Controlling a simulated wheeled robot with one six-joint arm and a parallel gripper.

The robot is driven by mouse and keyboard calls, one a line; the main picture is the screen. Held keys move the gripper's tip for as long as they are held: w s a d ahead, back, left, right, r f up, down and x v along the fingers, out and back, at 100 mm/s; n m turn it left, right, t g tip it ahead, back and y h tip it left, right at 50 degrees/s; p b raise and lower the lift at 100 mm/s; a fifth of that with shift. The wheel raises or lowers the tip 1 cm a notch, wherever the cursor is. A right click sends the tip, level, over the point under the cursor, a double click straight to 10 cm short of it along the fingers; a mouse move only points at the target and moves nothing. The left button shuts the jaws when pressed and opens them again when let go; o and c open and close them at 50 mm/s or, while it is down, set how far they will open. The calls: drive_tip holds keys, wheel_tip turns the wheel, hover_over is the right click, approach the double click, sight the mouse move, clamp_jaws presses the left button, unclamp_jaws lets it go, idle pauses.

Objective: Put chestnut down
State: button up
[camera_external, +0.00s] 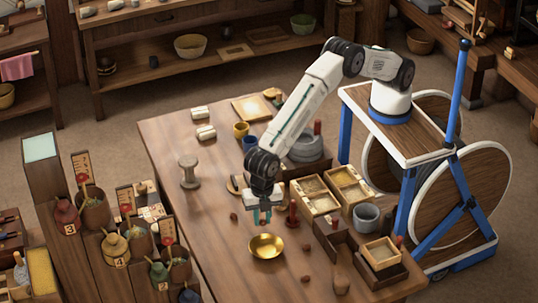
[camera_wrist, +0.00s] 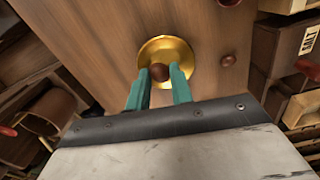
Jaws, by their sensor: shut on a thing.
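My gripper (camera_external: 262,217) points down over the wooden table, with its teal fingers just above and behind the brass bowl (camera_external: 266,248). In the wrist view my gripper (camera_wrist: 159,76) is shut on a brown chestnut (camera_wrist: 159,72) at its fingertips. The chestnut overlaps the shallow brass bowl (camera_wrist: 166,43) in that view, and the bowl looks empty behind it.
A red spindle (camera_external: 292,214) stands close to the right of my gripper. Wooden sieve boxes (camera_external: 315,196), a grey stone mortar (camera_external: 366,217) and dark trays (camera_external: 333,239) crowd the right side. A spool (camera_external: 189,172) stands at left. The table's front left (camera_external: 205,235) is clear.

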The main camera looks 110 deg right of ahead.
sight(266, 250)
drive_tip(key=a+r+n, duration=0.2)
drive_tip(key=a, duration=0.1)
drive_tip(key=shift+a+f, duration=0.1)
drive_tip(key=shift+f, duration=4.6)
drive_tip(key=o, duration=1)
drive_tip(key=shift+o, duration=0.2)
wheel_tip(266, 250, up, 7)
drive_tip(key=shift+r, duration=0.1)
